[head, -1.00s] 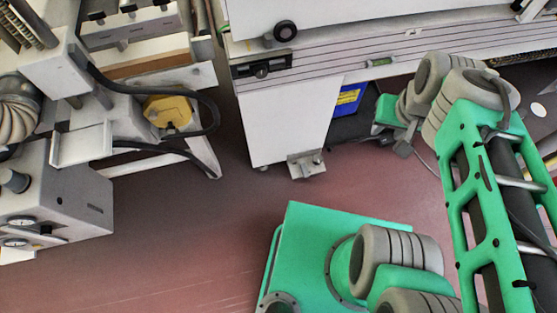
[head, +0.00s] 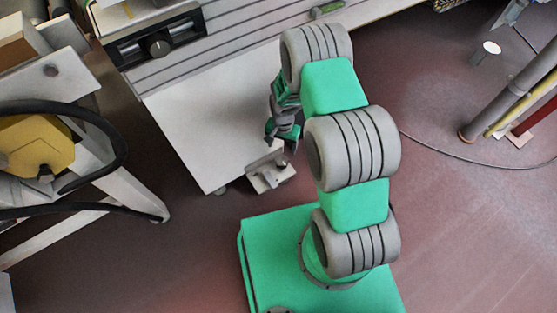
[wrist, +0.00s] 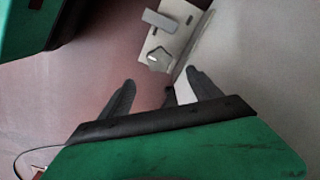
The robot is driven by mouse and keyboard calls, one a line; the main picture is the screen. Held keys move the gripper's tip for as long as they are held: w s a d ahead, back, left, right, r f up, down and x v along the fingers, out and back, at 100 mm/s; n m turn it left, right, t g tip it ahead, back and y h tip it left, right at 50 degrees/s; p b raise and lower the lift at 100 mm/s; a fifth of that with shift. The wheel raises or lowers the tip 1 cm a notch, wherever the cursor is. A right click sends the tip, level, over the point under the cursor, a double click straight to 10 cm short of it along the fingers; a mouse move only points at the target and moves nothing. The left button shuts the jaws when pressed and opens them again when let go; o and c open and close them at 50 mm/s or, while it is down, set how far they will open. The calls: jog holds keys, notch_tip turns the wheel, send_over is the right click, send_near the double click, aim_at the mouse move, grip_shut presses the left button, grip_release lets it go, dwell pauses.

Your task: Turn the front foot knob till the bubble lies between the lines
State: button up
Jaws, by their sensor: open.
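The front foot (head: 270,172) is a pale metal bracket on the floor at the lower corner of the white cabinet panel. In the wrist view the foot plate (wrist: 176,28) carries a small faceted grey knob (wrist: 158,59). My gripper (wrist: 159,82) is open and empty, its two dark fingers pointing towards the knob with a gap left to it. In the head view my gripper (head: 290,146) hangs just above the foot and partly hides it. The level vial (head: 326,10) is a green strip on the cabinet rail; its bubble and lines are too small to read.
The white cabinet panel (head: 205,135) rises right beside the foot. A frame leg (head: 148,200) with a black hose (head: 122,140) stands at left. A cable (head: 470,160) lies on the floor at right, near a slanted post (head: 495,105). Open floor lies between.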

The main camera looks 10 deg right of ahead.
aim_at(282, 161)
notch_tip(282, 161, down, 11)
jog(key=b, duration=0.3)
jog(key=shift+f, duration=0.1)
jog(key=shift+c, duration=0.3)
jog(key=c, duration=1.3)
